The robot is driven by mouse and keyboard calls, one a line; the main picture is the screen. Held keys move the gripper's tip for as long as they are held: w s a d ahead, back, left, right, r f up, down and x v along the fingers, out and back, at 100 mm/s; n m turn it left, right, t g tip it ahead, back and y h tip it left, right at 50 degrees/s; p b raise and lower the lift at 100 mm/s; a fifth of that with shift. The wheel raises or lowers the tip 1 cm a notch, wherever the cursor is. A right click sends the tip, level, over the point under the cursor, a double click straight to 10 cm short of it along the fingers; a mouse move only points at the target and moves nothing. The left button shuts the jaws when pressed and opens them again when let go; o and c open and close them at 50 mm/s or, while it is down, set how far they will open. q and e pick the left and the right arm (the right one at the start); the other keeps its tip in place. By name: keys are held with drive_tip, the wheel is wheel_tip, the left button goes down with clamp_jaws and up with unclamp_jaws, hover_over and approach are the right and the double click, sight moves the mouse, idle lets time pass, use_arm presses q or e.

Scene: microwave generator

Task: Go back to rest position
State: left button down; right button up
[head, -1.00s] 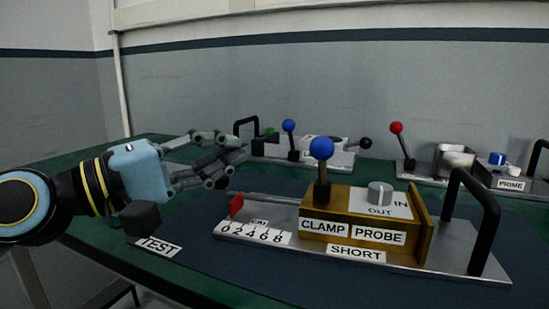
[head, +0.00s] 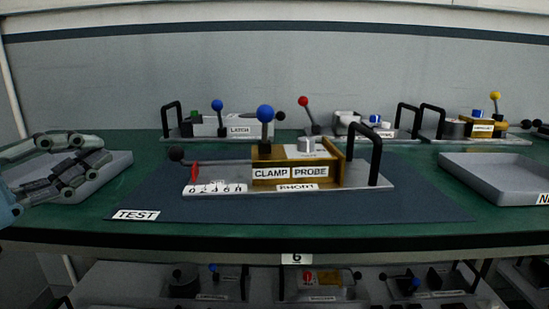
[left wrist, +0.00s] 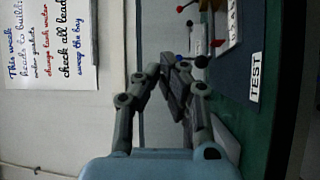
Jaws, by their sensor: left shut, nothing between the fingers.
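My left gripper (head: 92,166) is at the left edge of the head view, over a grey tray, with its fingers shut and nothing between them. It also shows in the left wrist view (left wrist: 180,62), fingers together beside the green bench. The device with the CLAMP, PROBE and SHORT labels (head: 288,173) stands on the dark mat to the right of the gripper, clear of it. Its blue-knobbed lever stands upright. My right gripper is in neither view.
The green bench (head: 440,216) carries a dark mat (head: 290,212) with a TEST label. A grey tray (head: 112,166) lies at the left and another tray (head: 490,195) at the right. Several lever devices stand along the back. More devices sit on a shelf below.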

use_arm(q)
drive_tip(key=s+d+f+m+g+y, duration=0.2)
drive_tip(key=s+f+m+g, duration=0.15)
drive_tip(key=f, duration=0.45)
drive_tip(key=s+d+f+m+g+y, duration=0.1)
drive_tip(key=s+f+m+g+y, duration=0.1)
drive_tip(key=f+m, duration=0.35)
drive_tip(key=s+a+f+m+g+y, duration=0.1)
drive_tip(key=s+a+f+g+y, duration=0.3)
drive_tip(key=s+f, duration=0.3)
drive_tip(key=s+a+f+m+g+y, duration=0.1)
drive_tip(key=s+a+f+g+y, duration=0.3)
drive_tip(key=s+f, duration=0.3)
drive_tip(key=s+a+f, duration=0.1)
drive_tip(key=s+f, duration=0.1)
drive_tip(key=f, duration=1)
drive_tip(key=s+a+f, duration=0.1)
drive_tip(key=f, duration=1.1)
drive_tip(key=s+a+f+g, duration=0.1)
drive_tip(key=s+f+g, duration=0.1)
drive_tip(key=s+f, duration=1.4)
drive_tip(key=s, duration=0.3)
drive_tip(key=shift+f+n, duration=0.2)
drive_tip(key=shift+n, duration=0.2)
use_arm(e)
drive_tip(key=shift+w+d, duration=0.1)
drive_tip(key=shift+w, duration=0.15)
